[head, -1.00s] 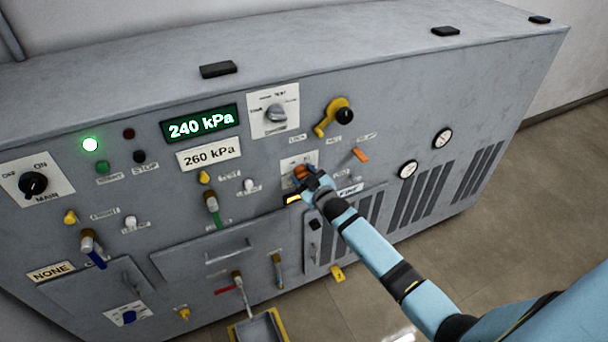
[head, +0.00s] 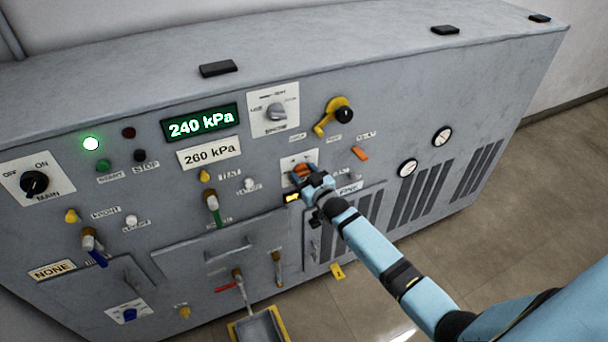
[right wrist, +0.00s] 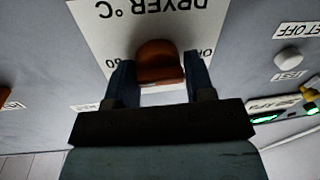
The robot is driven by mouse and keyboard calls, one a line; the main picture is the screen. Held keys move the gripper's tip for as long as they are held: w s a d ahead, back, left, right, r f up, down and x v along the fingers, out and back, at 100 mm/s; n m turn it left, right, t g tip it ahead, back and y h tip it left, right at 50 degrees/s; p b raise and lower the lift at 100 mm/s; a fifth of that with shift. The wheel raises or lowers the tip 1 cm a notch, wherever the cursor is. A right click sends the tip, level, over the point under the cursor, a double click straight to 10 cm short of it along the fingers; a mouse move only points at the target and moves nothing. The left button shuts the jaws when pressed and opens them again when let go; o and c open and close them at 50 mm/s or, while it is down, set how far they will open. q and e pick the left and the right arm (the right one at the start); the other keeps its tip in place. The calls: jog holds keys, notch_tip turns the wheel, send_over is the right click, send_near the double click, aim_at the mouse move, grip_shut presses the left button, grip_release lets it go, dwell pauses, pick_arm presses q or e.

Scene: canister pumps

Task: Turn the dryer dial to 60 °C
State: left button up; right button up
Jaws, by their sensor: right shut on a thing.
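The dryer dial is an orange-brown knob (head: 302,170) on a white plate on the grey panel. In the right wrist view the knob (right wrist: 158,62) sits on the plate (right wrist: 100,25), which reads "DRYER °C" upside down. My right gripper (right wrist: 155,75) has one finger on each side of the knob and is shut on it. In the head view my right gripper (head: 308,176) covers part of the knob and plate. Parts of the scale are hidden, and I cannot read the dial's setting. My left gripper is not in view.
Above the dial is a white plate with a grey selector (head: 276,112). A yellow crank (head: 336,116) is at upper right and an orange lever (head: 360,153) is right of the dial. A green display (head: 200,123) reads 240 kPa. A tray (head: 262,328) juts out low in front.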

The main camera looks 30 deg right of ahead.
jog(key=o, duration=0.7)
jog(key=shift+w+d+r, duration=0.15)
jog(key=shift+d+r, duration=0.15)
jog(key=shift+c, duration=0.2)
jog(key=shift+o, duration=0.9)
jog(key=shift+f, duration=0.2)
jog(key=shift+a, duration=0.1)
jog(key=shift+s+f, duration=0.1)
jog(key=shift+s, duration=0.3)
jog(key=s+d, duration=0.1)
jog(key=s, duration=1.2)
jog(key=shift+s, duration=0.1)
jog(key=s+a+r+g+y+p, duration=0.1)
jog(key=s+a+g+p, duration=0.2)
jog(key=s, duration=0.8)
jog(key=s+a+g+y+p, duration=0.1)
jog(key=s+a+g+p, duration=0.3)
jog(key=s+a+p, duration=0.3)
jog(key=s+a, duration=0.5)
jog(key=shift+a+r+n, duration=0.2)
jog(key=shift+r+n, duration=0.1)
jog(key=shift+r, duration=0.05)
